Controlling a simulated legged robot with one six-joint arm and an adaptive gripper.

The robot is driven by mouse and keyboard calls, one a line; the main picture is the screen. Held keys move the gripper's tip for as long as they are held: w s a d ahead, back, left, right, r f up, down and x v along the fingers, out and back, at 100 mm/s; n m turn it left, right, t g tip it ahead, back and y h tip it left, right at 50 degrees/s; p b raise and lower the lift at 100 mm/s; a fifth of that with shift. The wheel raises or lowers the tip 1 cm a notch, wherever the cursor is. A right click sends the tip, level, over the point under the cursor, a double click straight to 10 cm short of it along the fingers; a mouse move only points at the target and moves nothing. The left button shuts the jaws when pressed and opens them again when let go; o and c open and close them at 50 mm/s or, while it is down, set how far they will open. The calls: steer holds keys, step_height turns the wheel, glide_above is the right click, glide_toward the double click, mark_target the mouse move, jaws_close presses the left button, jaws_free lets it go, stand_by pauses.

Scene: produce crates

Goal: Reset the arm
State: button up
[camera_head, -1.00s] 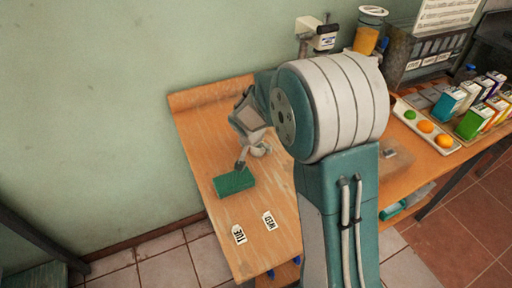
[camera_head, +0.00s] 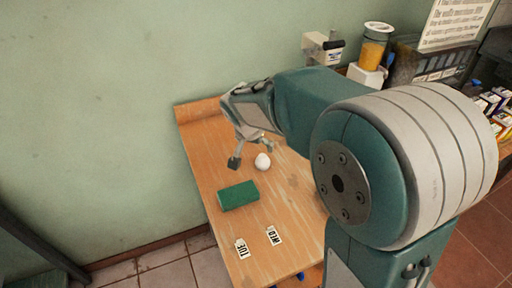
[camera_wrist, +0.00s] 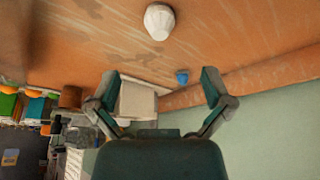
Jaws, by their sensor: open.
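My gripper (camera_head: 252,156) is open and empty above the wooden table (camera_head: 205,150), near its back left part. It is apart from the green block (camera_head: 238,195), which lies flat on the table in front of it. In the head view a small white rounded object (camera_head: 262,161) stands on the table just right of the fingers. The wrist view shows both fingers spread (camera_wrist: 160,98) with nothing between them, and the white object (camera_wrist: 159,21) beyond them. My arm hides much of the table's right side.
Two cards, marked TUE (camera_head: 242,249) and WED (camera_head: 273,236), lie near the table's front. A juice dispenser (camera_head: 373,50) and a white device (camera_head: 322,47) stand at the back. Cartons (camera_head: 490,102) are at the right. The table's left side is mostly clear.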

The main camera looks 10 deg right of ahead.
stand_by(0.4)
steer(key=s+d+r+n+t+y, duration=0.1)
steer(key=s+r+n, duration=0.2)
steer(key=s, duration=0.9)
steer(key=s+d+r+n+y, duration=0.1)
steer(key=s+r, duration=0.4)
steer(key=s, duration=0.7)
steer(key=d+n, duration=0.1)
steer(key=n, duration=0.1)
steer(key=shift+s+d+n+t+y, duration=0.15)
steer(key=shift+n+t+y, duration=0.15)
steer(key=shift+t, duration=0.1)
